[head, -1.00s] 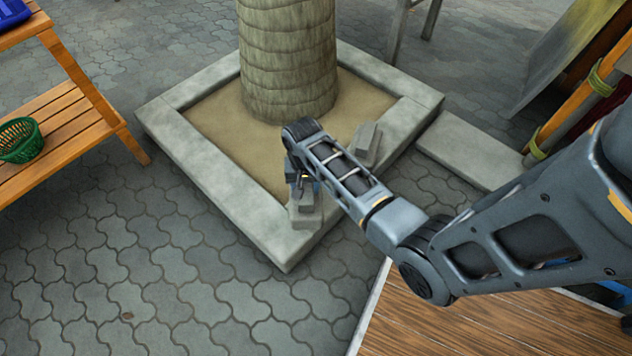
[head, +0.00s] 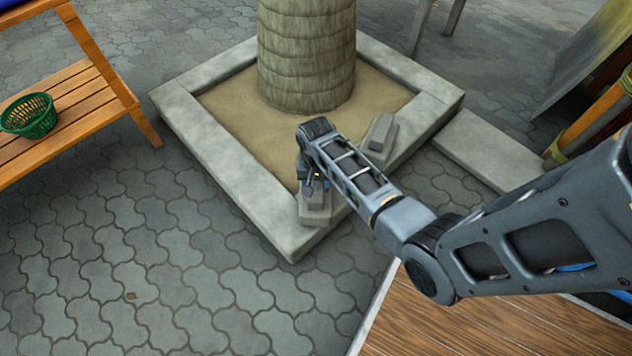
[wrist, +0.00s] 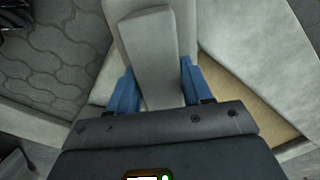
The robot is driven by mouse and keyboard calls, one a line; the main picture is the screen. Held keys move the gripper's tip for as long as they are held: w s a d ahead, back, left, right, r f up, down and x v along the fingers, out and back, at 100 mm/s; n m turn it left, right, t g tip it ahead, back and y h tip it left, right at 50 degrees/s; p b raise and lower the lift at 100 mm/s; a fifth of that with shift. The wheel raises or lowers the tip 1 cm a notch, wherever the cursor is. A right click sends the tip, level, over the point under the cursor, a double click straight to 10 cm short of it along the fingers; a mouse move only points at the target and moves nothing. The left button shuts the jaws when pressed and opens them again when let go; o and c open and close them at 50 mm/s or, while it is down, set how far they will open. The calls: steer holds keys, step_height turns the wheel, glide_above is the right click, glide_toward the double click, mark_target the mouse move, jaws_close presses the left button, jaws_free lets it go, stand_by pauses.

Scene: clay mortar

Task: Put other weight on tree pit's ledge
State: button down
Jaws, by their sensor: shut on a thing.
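A grey block-shaped weight (head: 316,214) with a raised handle bar is at the near corner of the tree pit's pale stone ledge (head: 215,150). It appears to be on or just above the ledge top; the contact is not clear. My gripper (head: 313,184) is over it, pointing down. In the wrist view, the blue fingers of my gripper (wrist: 157,88) are on either side of the weight's handle (wrist: 148,50), shut on it. A second, similar grey weight (head: 379,136) stands on the right side of the ledge, apart from my gripper.
The tree trunk (head: 306,55) rises from the sandy pit (head: 235,125). A wooden bench (head: 75,115) with a green basket (head: 29,116) is at left. A low stone slab (head: 480,145) lies to the right. A wooden tabletop (head: 470,320) fills the lower right. Paving at lower left is clear.

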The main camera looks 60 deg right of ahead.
steer(key=shift+c, duration=2.4)
jaws_free()
step_height(320, 180, up, 12)
steer(key=p, duration=0.5)
steer(key=shift+r+p, duration=0.15)
steer(key=shift+p, duration=0.15)
